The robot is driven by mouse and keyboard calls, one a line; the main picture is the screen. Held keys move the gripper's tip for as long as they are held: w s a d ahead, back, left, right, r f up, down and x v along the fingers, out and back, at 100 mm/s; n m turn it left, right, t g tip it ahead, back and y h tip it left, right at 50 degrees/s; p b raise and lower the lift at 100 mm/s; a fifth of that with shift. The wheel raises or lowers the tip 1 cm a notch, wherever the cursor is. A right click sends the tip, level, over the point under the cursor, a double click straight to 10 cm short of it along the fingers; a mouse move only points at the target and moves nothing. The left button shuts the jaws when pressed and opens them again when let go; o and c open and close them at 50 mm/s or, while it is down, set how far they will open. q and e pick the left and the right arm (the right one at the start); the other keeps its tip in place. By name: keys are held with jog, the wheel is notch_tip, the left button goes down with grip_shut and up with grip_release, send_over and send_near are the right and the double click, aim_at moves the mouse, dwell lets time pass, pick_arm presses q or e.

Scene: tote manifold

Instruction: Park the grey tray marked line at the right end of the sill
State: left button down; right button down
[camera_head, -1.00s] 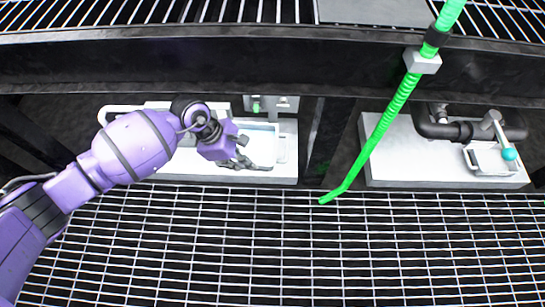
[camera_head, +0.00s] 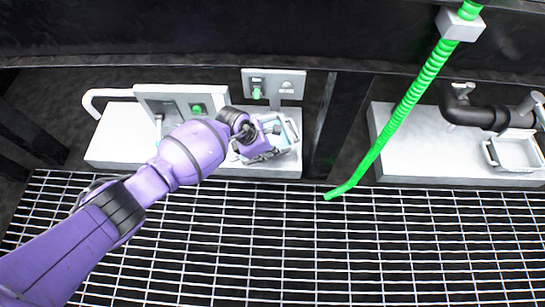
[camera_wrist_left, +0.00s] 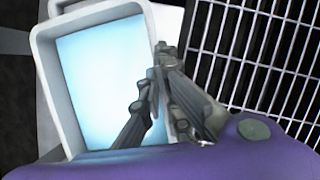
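A pale grey tray (camera_head: 293,128) with a light blue inside is at the right end of the left sill, turned at an angle. In the left wrist view the tray's rim (camera_wrist_left: 45,60) fills the left side. My left gripper (camera_head: 272,152) is at its near side. In the wrist view the gripper's fingers (camera_wrist_left: 158,72) straddle the tray's side wall, one inside and one outside, tips closed together on it. I cannot read any marking. Whether the tray is lifted or rests on the sill (camera_head: 122,138) is unclear. My right gripper is out of view.
A second grey tray (camera_head: 513,153) sits on the right sill (camera_head: 405,150) by a black pipe (camera_head: 485,117). A green hose (camera_head: 400,112) hangs between the sills beside a dark post (camera_head: 328,125). Panels (camera_head: 274,84) with green fittings stand behind the left sill. Grating (camera_head: 300,240) lies in front.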

aim_at(272, 156)
pick_arm(q)
jog(key=shift+w+d+f+b, duration=0.35)
jog(key=shift+w+d+f, duration=0.1)
jog(key=shift+w+f, duration=0.2)
jog(key=shift+w+d+f+b, duration=0.25)
jog(key=shift+f+b, duration=0.1)
jog(key=shift+f, duration=0.05)
notch_tip(272, 156, down, 2)
jog(key=shift+s+f+b, duration=0.1)
jog(key=shift+f+b, duration=0.05)
jog(key=shift+b, duration=0.85)
jog(key=shift+f, duration=0.3)
jog(key=c, duration=2)
grip_release()
jog(key=shift+a+f, duration=0.1)
jog(key=shift+f, duration=0.05)
